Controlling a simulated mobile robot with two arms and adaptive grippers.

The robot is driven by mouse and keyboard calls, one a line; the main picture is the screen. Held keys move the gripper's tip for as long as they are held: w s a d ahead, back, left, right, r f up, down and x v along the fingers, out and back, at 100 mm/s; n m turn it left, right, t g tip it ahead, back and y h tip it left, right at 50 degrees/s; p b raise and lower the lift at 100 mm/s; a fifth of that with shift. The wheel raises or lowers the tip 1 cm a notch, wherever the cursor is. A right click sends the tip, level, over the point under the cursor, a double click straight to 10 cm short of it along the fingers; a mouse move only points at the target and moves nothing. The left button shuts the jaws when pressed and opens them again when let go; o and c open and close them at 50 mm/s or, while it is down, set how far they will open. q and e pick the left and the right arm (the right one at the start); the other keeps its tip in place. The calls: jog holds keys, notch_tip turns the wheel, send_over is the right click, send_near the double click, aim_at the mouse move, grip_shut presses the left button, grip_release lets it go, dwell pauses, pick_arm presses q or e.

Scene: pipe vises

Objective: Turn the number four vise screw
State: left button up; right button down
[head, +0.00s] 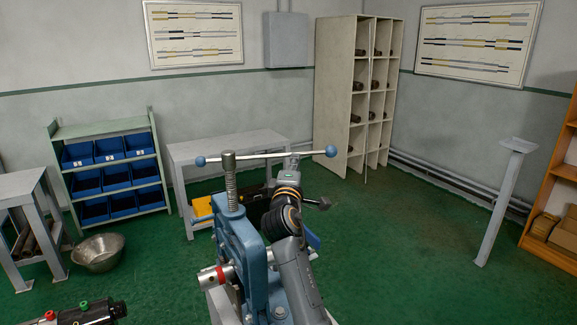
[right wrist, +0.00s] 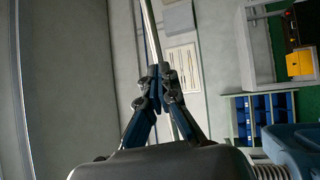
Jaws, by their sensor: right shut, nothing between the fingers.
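A blue pipe vise (head: 236,240) stands at the lower middle of the head view. Its upright threaded screw (head: 231,185) carries a long pale handle bar (head: 262,155) with a blue ball at each end. No number is readable on it. My right gripper (head: 293,163) is up at the right half of the bar, partly hidden by my wrist. In the right wrist view its fingers (right wrist: 159,76) are closed together. The bar (right wrist: 151,32) runs up from behind the fingertips; I cannot tell whether they touch it. My left gripper is not in view.
A pipe with a red band (head: 214,275) sits in the vise. A grey table (head: 225,147), a rack of blue bins (head: 110,165) and a metal bowl (head: 98,253) stand behind and left. A grey post stand (head: 503,200) is at right. Green floor between is clear.

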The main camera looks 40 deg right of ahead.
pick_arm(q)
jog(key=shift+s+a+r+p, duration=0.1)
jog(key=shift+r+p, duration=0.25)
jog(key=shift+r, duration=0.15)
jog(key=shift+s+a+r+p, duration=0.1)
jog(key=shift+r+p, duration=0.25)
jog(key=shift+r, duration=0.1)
pick_arm(e)
jog(key=w+d+n+t+y, duration=0.3)
jog(key=w+d, duration=0.1)
jog(key=w, duration=0.5)
jog(key=shift+w+t+y, duration=0.2)
jog(key=shift+t+y, duration=0.1)
jog(key=shift+y, duration=0.1)
jog(key=shift+d+f, duration=0.1)
